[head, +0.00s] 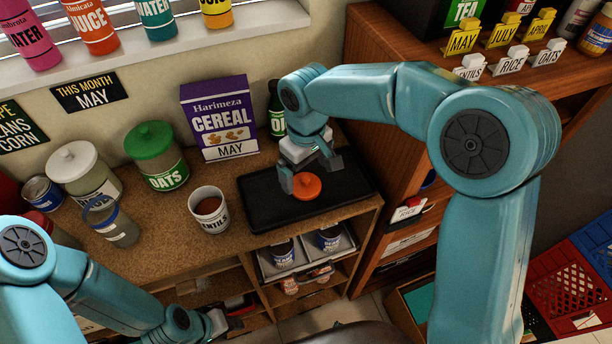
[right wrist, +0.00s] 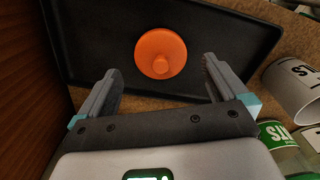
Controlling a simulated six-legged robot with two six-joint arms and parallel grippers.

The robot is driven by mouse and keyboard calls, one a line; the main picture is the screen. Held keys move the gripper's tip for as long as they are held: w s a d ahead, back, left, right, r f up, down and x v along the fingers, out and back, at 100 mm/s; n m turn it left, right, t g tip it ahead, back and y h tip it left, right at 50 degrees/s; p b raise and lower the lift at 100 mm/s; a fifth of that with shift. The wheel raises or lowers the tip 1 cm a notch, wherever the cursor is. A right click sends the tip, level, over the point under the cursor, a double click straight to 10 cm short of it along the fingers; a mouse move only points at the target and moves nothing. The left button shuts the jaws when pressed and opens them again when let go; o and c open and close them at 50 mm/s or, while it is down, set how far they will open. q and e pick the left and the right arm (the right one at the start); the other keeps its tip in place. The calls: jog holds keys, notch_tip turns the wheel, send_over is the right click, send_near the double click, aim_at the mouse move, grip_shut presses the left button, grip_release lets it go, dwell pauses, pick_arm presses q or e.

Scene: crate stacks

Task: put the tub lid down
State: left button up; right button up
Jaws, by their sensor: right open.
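The orange tub lid (head: 307,187) lies knob up on the black tray (head: 255,208). In the right wrist view the lid (right wrist: 161,53) lies flat on the tray (right wrist: 225,28), just beyond my open fingertips. My right gripper (head: 311,176) is open and empty, close above the tray beside the lid; its two fingers show apart in the wrist view (right wrist: 162,76). The white LENTILS tub (head: 209,211) stands uncovered left of the tray, with reddish-brown contents. My left gripper (head: 217,322) is low by the shelves under the counter; its jaws are too small to read.
A CEREAL box (head: 219,118) and a dark OIL bottle (head: 276,110) stand behind the tray. A green-lidded OATS jar (head: 157,158) and other jars stand to the left. A wooden shelf unit (head: 375,150) rises to the right. Bare counter (head: 165,235) shows in front of the jars.

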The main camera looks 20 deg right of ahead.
aim_at(307, 179)
notch_tip(307, 179, up, 9)
jog(key=shift+s+f, duration=0.2)
dwell(0.6)
